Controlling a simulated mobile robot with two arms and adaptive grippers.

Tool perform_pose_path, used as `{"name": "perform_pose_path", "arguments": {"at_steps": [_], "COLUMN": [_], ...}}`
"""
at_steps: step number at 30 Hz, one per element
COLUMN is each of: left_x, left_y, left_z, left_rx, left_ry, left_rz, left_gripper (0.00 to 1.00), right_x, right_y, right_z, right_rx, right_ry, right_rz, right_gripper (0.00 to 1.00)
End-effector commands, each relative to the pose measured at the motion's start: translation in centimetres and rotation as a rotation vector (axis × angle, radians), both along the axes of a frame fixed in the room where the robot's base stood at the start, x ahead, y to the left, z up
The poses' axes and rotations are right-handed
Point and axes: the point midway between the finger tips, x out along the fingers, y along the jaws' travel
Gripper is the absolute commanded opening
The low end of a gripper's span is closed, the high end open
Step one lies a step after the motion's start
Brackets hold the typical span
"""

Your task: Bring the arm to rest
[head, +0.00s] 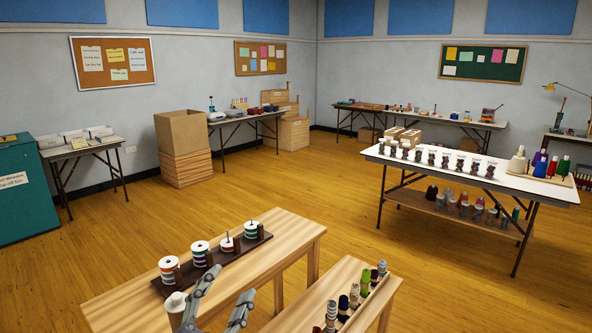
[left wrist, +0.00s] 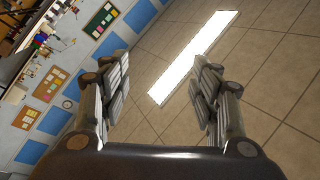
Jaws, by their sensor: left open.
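My left gripper (head: 230,284) is at the bottom of the head view, in front of the near wooden table (head: 290,236). In the left wrist view the left gripper (left wrist: 160,66) has its two fingers wide apart with nothing between them. Behind the fingers are ceiling tiles (left wrist: 265,85) and a bright ceiling light (left wrist: 195,55), so the gripper points upward. My right gripper is in neither view.
On the near table a dark rack (head: 214,264) holds several spools, and a pale cone (head: 175,302) stands close to the left gripper. A second wooden table (head: 345,268) on the right carries a row of spools. Open floor (head: 340,215) lies beyond.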

Motion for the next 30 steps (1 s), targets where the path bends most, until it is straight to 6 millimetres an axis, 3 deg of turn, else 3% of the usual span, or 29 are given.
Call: {"name": "perform_pose_path", "arguments": {"at_steps": [3, 8, 12, 15, 19, 25, 30], "left_x": [-1.0, -5.0, -10.9, -15.4, -20.9, -28.8, -27.1], "left_y": [4.0, 7.9, 9.3, 9.3, 8.8, 7.4, 7.3], "left_z": [-5.1, -13.3, -20.0, -23.4, -26.2, -28.5, -33.2], "left_rx": [-0.13, -0.251, -0.316, -0.34, -0.354, -0.358, -0.347], "left_ry": [0.229, 0.573, 0.889, 1.085, 1.301, 1.592, 1.591], "left_rz": [0.164, 0.344, 0.452, 0.493, 0.519, 0.518, 0.524], "left_gripper": [0.57, 0.57, 0.57, 0.57, 0.57, 0.57, 0.57], "right_x": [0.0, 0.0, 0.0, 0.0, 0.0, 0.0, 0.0], "right_y": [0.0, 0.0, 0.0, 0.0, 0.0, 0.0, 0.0], "right_z": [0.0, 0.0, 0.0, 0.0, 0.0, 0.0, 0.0], "right_rx": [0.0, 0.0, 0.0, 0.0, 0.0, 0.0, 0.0], "right_ry": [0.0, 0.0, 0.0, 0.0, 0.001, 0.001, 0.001], "right_rz": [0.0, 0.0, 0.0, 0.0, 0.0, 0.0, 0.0], "right_gripper": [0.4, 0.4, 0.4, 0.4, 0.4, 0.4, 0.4]}}
